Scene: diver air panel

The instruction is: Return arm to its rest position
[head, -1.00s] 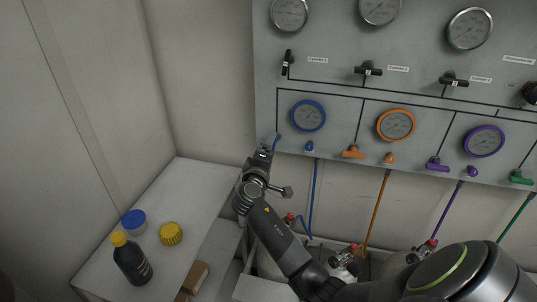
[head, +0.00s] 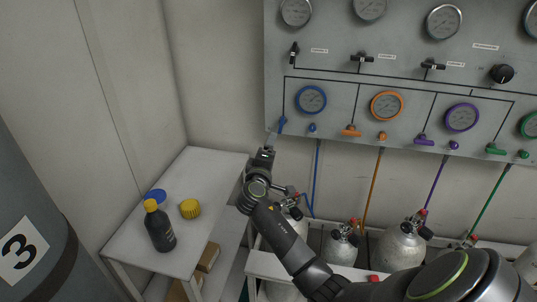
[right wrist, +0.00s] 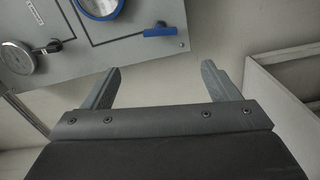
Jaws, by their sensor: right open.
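My right arm (head: 285,235) comes in from the lower right in the head view and reaches up toward the panel's lower left corner. Its gripper (head: 268,148) is just below the blue valve handle (head: 281,125). In the right wrist view the gripper (right wrist: 162,83) is open, with nothing between its fingers. The blue handle (right wrist: 160,31) lies beyond the fingertips there, apart from them. It stands in line with the pipe line drawn on the grey panel (head: 335,80). The orange (head: 352,131), purple (head: 424,141) and green (head: 495,149) handles lie crosswise. My left gripper is not in view.
Gas cylinders (head: 400,250) stand below the panel. A grey cylinder marked 3 (head: 30,230) is at the left edge.

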